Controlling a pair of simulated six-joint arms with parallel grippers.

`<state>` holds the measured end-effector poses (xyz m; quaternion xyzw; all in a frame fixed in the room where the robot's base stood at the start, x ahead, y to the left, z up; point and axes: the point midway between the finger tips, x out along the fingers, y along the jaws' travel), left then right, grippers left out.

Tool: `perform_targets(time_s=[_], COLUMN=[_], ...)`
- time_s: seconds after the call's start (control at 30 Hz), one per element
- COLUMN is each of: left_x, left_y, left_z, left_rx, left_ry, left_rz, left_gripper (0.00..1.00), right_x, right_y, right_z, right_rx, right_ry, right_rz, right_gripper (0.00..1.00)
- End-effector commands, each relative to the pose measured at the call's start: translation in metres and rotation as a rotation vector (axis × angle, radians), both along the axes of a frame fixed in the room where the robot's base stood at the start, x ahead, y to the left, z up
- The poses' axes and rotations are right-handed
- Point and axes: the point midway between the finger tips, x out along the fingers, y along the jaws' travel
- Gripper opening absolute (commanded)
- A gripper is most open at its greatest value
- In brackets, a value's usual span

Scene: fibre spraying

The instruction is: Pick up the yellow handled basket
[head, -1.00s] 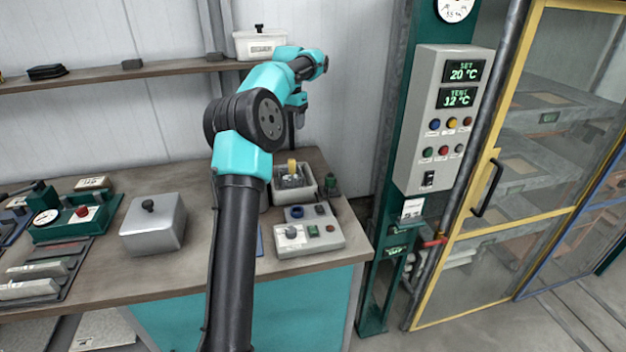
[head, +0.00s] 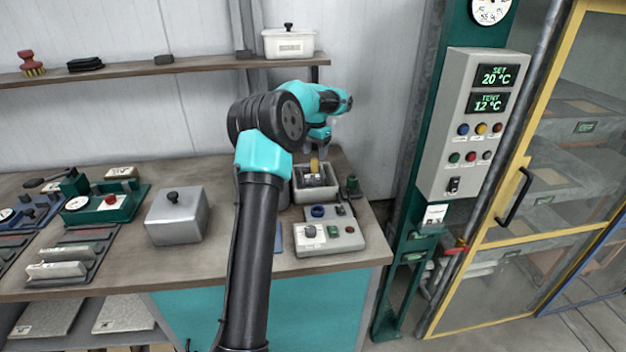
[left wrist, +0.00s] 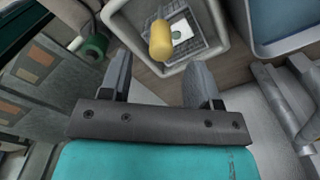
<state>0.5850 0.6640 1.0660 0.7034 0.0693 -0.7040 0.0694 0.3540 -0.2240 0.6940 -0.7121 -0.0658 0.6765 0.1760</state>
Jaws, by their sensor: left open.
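The basket (head: 316,181) is a small grey wire basket with an upright yellow handle (head: 315,163). It sits inside a white tub (head: 318,195) at the back right of the bench. In the left wrist view the basket (left wrist: 192,33) and its yellow handle (left wrist: 159,40) show ahead of the fingers, with a pale label patch in the basket. My left gripper (head: 318,148) is just above the handle, pointing down. Its fingers (left wrist: 160,78) are open and empty, and the handle lies beyond the gap between them. My right gripper is not in view.
A grey control box (head: 328,238) stands in front of the tub. A dark green knobbed item (head: 352,187) is close at the tub's right. A grey lidded box (head: 176,217) is to the left. A shelf (head: 190,68) runs along the wall behind.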

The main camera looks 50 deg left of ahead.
Motion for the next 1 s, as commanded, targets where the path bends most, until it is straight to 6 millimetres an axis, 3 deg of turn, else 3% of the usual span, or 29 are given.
perform_targets(time_s=[0.13, 0.57, 1.0], left_x=[0.000, 0.000, -0.002], left_y=[0.000, 0.000, 0.001], left_z=[-0.013, -0.019, -0.065], left_rx=[0.000, 0.000, 0.000], left_ry=[0.001, 0.000, 0.000], left_rz=[-0.001, -0.001, -0.001], left_gripper=[0.56, 0.56, 0.56], right_x=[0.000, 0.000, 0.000], right_y=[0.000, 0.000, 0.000], right_z=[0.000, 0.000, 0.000], right_rx=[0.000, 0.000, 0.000], right_ry=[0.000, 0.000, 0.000], right_rz=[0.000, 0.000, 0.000], right_gripper=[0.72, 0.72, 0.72])
